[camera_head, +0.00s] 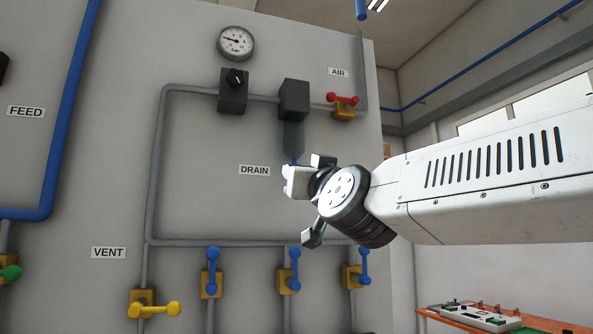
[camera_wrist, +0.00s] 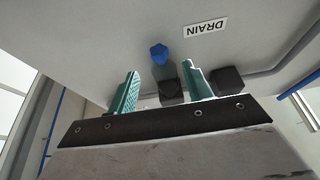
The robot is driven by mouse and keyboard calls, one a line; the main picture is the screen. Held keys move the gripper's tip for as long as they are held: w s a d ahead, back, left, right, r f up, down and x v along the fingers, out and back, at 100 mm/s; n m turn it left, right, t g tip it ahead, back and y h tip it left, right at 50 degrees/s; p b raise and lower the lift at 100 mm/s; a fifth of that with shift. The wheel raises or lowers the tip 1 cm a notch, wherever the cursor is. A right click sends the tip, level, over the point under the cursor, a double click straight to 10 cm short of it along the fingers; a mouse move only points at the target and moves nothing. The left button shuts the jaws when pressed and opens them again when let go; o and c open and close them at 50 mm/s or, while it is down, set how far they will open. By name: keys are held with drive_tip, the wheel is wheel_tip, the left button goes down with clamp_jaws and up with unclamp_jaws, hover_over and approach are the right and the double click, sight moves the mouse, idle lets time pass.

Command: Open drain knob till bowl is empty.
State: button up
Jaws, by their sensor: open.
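The drain knob is a small blue faceted knob (camera_head: 294,161) under the translucent grey-green bowl (camera_head: 293,137), which hangs from a dark block (camera_head: 293,99) on the wall panel. In the wrist view the blue knob (camera_wrist: 159,54) lies just beyond and between the fingertips of my gripper (camera_wrist: 160,68). The two teal fingers are open, with a gap around the knob's line and nothing held. In the head view my wrist and gripper (camera_head: 300,182) cover the area just below the knob, and the fingertips are hard to make out. I cannot tell the liquid level in the bowl.
The DRAIN label (camera_head: 254,170) is left of the knob. A gauge (camera_head: 236,42), a regulator block with a dark knob (camera_head: 233,90) and a red-handled AIR valve (camera_head: 343,106) are above. Blue-handled valves (camera_head: 212,272) sit below, beside a yellow VENT valve (camera_head: 155,305).

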drive_tip(key=x, duration=0.5)
drive_tip(key=shift+w, duration=0.25)
drive_tip(key=shift+r, duration=0.1)
drive_tip(key=c, duration=1)
